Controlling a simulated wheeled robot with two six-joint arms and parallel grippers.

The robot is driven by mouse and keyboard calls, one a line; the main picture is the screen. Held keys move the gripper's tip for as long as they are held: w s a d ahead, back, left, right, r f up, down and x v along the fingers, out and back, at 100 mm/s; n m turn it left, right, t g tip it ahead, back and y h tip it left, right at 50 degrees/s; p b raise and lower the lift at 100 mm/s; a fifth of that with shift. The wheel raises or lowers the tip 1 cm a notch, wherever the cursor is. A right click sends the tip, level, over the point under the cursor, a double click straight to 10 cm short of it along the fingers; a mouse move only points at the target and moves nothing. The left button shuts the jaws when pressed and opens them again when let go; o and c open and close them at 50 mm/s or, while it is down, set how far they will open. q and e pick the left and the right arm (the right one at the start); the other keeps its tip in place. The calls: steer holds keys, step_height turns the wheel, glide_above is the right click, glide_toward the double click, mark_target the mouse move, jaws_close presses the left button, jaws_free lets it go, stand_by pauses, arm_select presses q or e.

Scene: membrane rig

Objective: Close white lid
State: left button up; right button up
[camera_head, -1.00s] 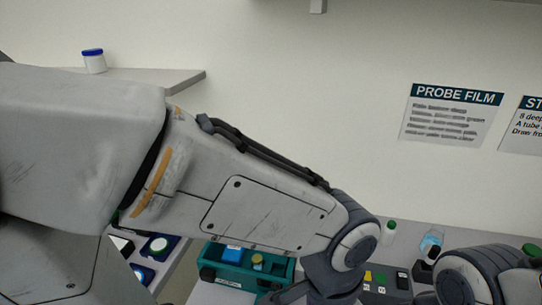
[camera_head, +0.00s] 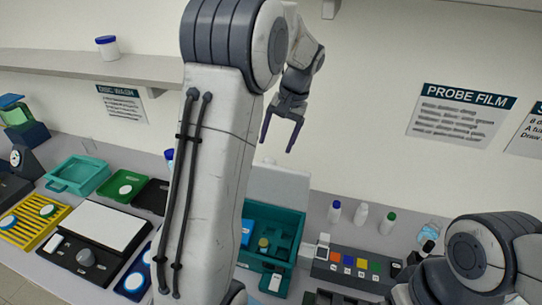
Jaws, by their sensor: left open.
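A white lid (camera_head: 280,186) stands raised at the back of a teal box (camera_head: 285,213), like an upright panel. The box is open. A blue piece (camera_head: 246,232) and a small yellowish-capped item (camera_head: 263,244) show inside; my left arm hides its left part. My left gripper (camera_head: 280,148) is open and empty, fingers pointing down, and appears just above the lid's top edge in the picture. The gap between them in depth is unclear. My right arm is at the lower right; a dark part at its end (camera_head: 415,262) may be its gripper, whose jaws cannot be made out.
Several bottles (camera_head: 361,214) and a rack of coloured blocks (camera_head: 356,264) stand right of the box. Left of my arm are a scale-like device (camera_head: 95,228), a yellow rack (camera_head: 32,222) and a teal tray (camera_head: 78,175). A shelf (camera_head: 90,66) overhangs the left side.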

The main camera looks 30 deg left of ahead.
mark_target(271, 159)
arm_select(q)
steer(key=p+x, duration=0.1)
steer(key=x, duration=0.6)
steer(key=shift+f+p, duration=0.25)
steer(key=shift+p, duration=0.1)
jaws_close()
steer(key=shift+r, duration=0.1)
stand_by(0.9)
